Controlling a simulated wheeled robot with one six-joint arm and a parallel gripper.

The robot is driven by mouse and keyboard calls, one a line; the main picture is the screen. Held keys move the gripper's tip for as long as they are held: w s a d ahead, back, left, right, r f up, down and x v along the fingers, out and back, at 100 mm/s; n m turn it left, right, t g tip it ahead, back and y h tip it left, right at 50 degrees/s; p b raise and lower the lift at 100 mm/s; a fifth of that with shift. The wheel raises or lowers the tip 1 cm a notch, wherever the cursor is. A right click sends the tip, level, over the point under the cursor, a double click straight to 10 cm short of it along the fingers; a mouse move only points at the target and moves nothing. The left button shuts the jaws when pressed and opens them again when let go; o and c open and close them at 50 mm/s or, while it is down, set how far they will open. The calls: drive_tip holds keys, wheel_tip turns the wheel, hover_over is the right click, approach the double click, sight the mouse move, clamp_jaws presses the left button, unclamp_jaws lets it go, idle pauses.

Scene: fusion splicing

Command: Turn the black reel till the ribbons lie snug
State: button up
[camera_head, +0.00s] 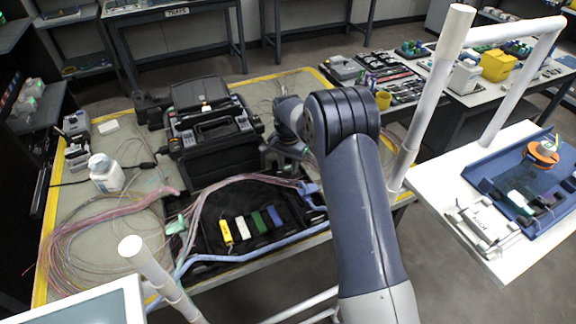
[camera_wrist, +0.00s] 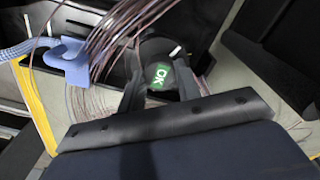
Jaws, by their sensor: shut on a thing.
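The black reel (camera_wrist: 152,48) shows in the wrist view as a dark round knob with a green OK label and a small white mark. My gripper (camera_wrist: 160,88) has a finger on each side of it and is shut on it. The brownish-pink ribbons (camera_wrist: 115,28) run as a bundle just left of the reel, past a blue clip (camera_wrist: 68,62). In the head view the ribbons (camera_head: 240,181) arch over the black tray to its right end. My gripper (camera_head: 287,152) is low there, partly hidden by my arm, and the reel cannot be made out.
A black splicer (camera_head: 210,125) stands behind the tray (camera_head: 200,235), which holds yellow, white, green and blue blocks. Loose fibres (camera_head: 75,230) spread at the left of the bench. A white bottle (camera_head: 105,175) stands there. White posts and a side table (camera_head: 490,230) flank my arm.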

sight(288, 167)
drive_tip(key=shift+m, duration=0.3)
drive_tip(key=o, duration=1)
drive_tip(key=shift+r, duration=0.1)
wheel_tip(288, 167, up, 11)
drive_tip(key=shift+f+b, duration=0.2)
drive_tip(key=shift+b, duration=0.2)
wheel_tip(288, 167, down, 11)
drive_tip(key=shift+p, duration=0.4)
drive_tip(key=shift+r, duration=0.1)
